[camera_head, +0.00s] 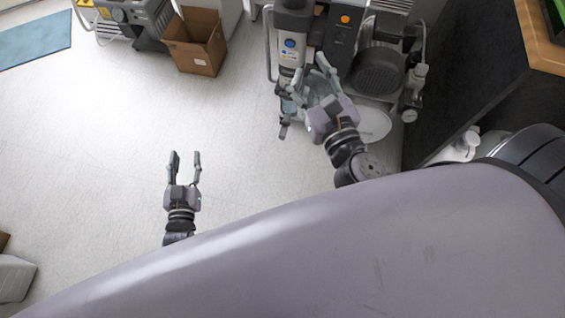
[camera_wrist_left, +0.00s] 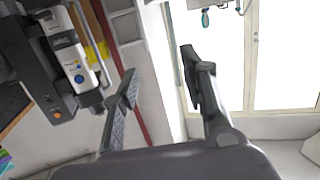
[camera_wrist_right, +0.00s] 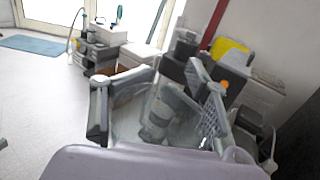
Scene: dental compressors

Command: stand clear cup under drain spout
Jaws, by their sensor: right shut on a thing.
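My right gripper (camera_head: 308,78) is shut on a clear cup (camera_head: 316,94) in front of the compressor, in the head view. In the right wrist view the transparent cup (camera_wrist_right: 132,112) fills the space between the fingers (camera_wrist_right: 150,82), and grey compressor parts show through it. The compressor's grey upright cylinder (camera_head: 291,50) is just beyond the gripper. Small fittings (camera_head: 284,128) show below it; I cannot tell which part is the drain spout. Whether the cup touches anything is unclear. My left gripper (camera_head: 184,156) is open and empty over the floor.
The compressor's dark motor (camera_head: 378,70) and a gauge (camera_head: 409,115) are right of the right gripper. A cardboard box (camera_head: 195,42) stands at the back left. A dark cabinet side (camera_head: 480,85) bounds the right.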

